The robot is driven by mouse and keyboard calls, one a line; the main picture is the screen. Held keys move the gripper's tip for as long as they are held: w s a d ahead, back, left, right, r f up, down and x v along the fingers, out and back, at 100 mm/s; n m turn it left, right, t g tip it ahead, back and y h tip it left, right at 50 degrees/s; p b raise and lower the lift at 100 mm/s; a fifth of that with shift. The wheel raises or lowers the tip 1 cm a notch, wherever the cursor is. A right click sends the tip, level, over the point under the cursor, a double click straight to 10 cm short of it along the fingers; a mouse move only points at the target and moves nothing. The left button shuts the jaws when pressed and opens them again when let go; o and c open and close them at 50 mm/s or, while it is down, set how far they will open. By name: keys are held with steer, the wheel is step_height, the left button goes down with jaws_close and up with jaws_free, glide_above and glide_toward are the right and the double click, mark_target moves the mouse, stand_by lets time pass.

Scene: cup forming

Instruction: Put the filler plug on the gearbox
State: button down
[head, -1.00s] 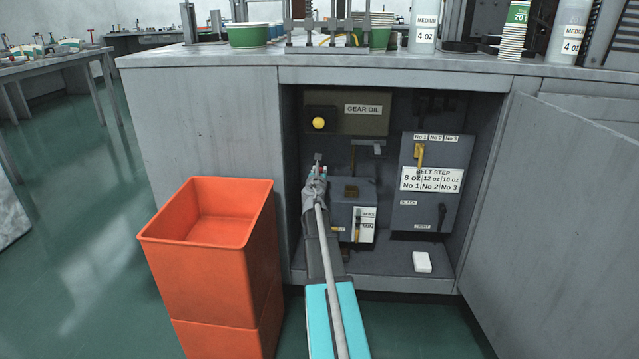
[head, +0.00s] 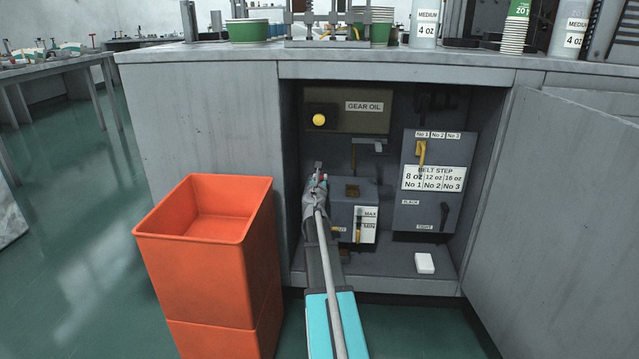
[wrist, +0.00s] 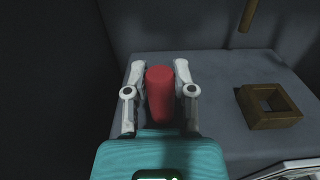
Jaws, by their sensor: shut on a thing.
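The gearbox is a grey box (head: 343,205) low in the open cabinet, with a MAX/MIN gauge on its front. A square brass filler neck (head: 352,190) with an open hole stands on its top; it also shows at the right in the wrist view (wrist: 269,107). My gripper (head: 319,172) is above the gearbox's left side, left of the neck. In the wrist view my gripper (wrist: 160,78) is shut on a red cylindrical plug (wrist: 160,95), apart from the neck. The plug's lower end is hidden behind the gripper body.
The belt step box (head: 432,205) is at the right. A white block (head: 424,263) lies on the cabinet floor. An orange bin (head: 203,270) stands left of my arm.

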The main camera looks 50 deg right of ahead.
steer(key=shift+c, duration=2.2)
jaws_free()
steer(key=shift+s+a, duration=0.1)
steer(key=v, duration=1.1)
steer(key=shift+s+a, duration=0.25)
steer(key=shift+a, duration=0.1)
